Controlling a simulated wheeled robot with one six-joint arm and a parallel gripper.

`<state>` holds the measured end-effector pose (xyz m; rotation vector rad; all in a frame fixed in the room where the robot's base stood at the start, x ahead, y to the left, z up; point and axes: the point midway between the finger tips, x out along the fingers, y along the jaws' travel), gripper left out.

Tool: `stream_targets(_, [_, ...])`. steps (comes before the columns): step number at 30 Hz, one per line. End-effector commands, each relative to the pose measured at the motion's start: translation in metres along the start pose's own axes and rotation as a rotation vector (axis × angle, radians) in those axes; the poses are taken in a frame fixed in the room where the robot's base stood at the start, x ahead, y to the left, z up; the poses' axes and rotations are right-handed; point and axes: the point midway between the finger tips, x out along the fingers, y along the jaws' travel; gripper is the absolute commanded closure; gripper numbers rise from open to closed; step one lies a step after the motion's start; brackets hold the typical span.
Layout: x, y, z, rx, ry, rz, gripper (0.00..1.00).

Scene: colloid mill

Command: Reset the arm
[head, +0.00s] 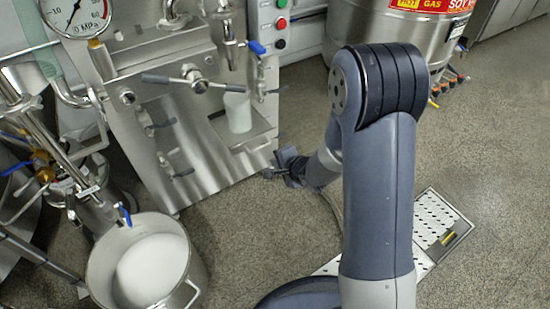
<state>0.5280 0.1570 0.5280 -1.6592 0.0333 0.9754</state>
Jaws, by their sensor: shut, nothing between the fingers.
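My arm rises from the bottom of the head view, bends at a dark elbow and folds down behind itself. My gripper (272,172) is at the arm's far end, pointing left, in front of the lower right edge of the steel mill cabinet (205,155). The gripper is small in this view; its fingers are shut with nothing held. I cannot tell whether it touches the cabinet; part of the wrist is hidden behind my upper arm.
A white container (238,112) stands in the cabinet's recess. A steel pot (190,284) with white contents is at lower left, near pipes with blue-handled valves. A pressure gauge (75,12) is at upper left. A steel tank (395,38) stands behind my elbow. Floor at right is mostly clear around a drain grate (440,215).

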Motion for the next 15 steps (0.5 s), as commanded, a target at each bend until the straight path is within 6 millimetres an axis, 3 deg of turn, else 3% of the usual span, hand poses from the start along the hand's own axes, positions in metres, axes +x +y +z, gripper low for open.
stream_targets(9, [-0.059, -0.004, 0.0, 0.001, 0.001, 0.001, 1.0])
stream_targets(15, [-0.079, -0.001, 0.0, 0.0, 0.0, 0.001, 1.0])
